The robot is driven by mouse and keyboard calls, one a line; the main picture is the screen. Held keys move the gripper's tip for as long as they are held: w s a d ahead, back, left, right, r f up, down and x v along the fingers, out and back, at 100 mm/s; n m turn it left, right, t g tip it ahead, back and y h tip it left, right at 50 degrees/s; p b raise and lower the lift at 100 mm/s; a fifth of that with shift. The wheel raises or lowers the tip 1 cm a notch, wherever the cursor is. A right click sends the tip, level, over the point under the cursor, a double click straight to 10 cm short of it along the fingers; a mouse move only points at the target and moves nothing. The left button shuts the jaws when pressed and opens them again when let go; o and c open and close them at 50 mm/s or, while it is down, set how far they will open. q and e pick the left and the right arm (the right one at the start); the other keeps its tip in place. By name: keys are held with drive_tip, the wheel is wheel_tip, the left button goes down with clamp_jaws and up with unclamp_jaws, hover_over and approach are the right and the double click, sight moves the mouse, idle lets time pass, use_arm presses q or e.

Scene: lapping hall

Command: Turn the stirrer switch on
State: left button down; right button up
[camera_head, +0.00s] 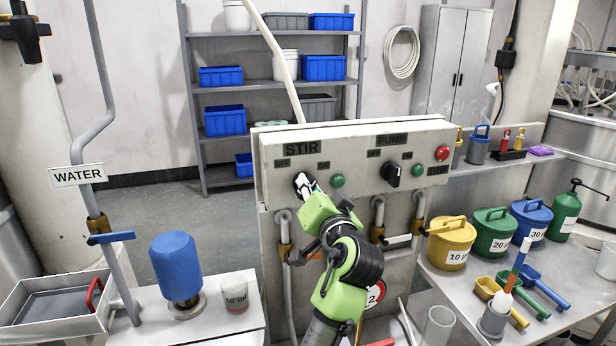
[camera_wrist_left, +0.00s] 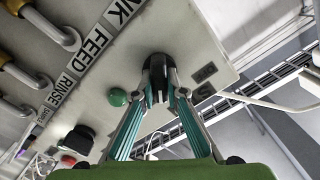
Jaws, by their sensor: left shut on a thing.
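The stirrer switch is a black rotary knob (camera_wrist_left: 157,68) on the grey control panel (camera_head: 350,160), under the STIR label (camera_head: 301,149). A small label sits on each side of it, and a green lamp (camera_head: 337,181) is to its right. My left gripper (camera_head: 307,186) is at the knob, its fingers closed around it. In the left wrist view my left gripper (camera_wrist_left: 160,90) has one fingertip on each side of the knob. The fingers hide much of the knob in the head view, and I cannot tell which way it points. My right gripper is not in view.
The black pump switch (camera_head: 391,174), another green lamp and a red button (camera_head: 442,153) are farther right on the panel. Pipes with valve handles hang below. Lidded pots, including a yellow one (camera_head: 452,243), stand on the right bench.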

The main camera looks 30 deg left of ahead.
use_arm(q)
drive_tip(key=m+p, duration=0.2)
drive_tip(key=shift+r+m, duration=0.15)
drive_tip(key=shift+m, duration=0.25)
drive_tip(key=shift+m+p, duration=0.65)
drive_tip(key=shift+m, duration=0.05)
drive_tip(key=c, duration=2.1)
unclamp_jaws()
drive_tip(key=shift+o, duration=0.3)
drive_tip(key=shift+w+a+f, duration=0.1)
drive_tip(key=shift+w+f, duration=0.05)
drive_tip(key=shift+f, duration=0.1)
